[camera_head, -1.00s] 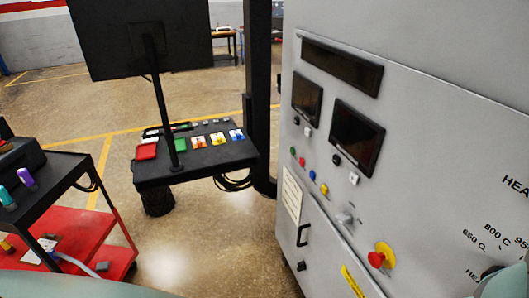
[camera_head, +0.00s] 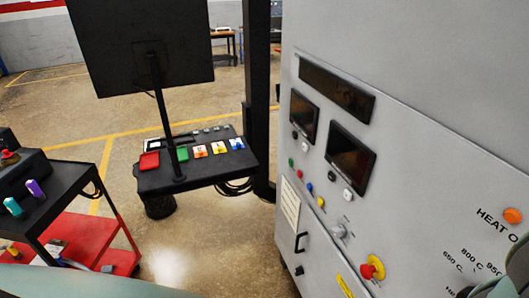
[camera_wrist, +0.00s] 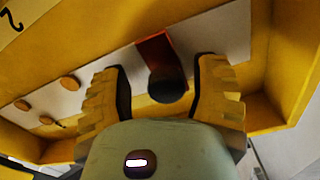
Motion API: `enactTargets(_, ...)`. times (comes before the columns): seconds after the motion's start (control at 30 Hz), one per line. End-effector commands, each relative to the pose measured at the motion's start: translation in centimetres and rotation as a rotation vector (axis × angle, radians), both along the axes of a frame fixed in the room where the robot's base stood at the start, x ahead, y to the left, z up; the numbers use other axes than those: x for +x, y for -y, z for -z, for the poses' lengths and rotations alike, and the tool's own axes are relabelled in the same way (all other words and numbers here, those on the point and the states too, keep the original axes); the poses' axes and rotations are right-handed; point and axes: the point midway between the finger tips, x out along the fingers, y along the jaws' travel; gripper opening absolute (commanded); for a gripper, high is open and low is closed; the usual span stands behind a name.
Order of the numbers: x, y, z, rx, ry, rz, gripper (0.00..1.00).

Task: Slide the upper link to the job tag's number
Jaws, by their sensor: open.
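In the wrist view, a dark round knob (camera_wrist: 167,86) with a red piece (camera_wrist: 155,52) behind it stands out from a pale plate (camera_wrist: 205,40) in a yellow housing (camera_wrist: 285,60). I cannot tell for sure whether this is the upper link. My gripper (camera_wrist: 163,75) is open, with a yellow ribbed finger on each side of the knob. I cannot tell whether either finger touches it. A black "2" (camera_wrist: 10,20) is marked on the yellow at the upper left. I cannot make out the job tag in either view.
A grey cabinet (camera_head: 420,130) with screens, buttons and a red knob (camera_head: 372,267) fills the right of the head view. A red-and-black cart (camera_head: 85,240) is at lower left.

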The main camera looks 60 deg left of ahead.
Motion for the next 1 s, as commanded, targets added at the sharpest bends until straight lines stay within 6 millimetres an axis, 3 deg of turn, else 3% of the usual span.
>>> enactTargets(0.53, 0.97, -0.54, 0.15, 0.008, 0.000, -0.018, 0.63)
enactTargets(1.0, 0.92, -0.50, 0.15, 0.009, 0.000, -0.016, 0.15)
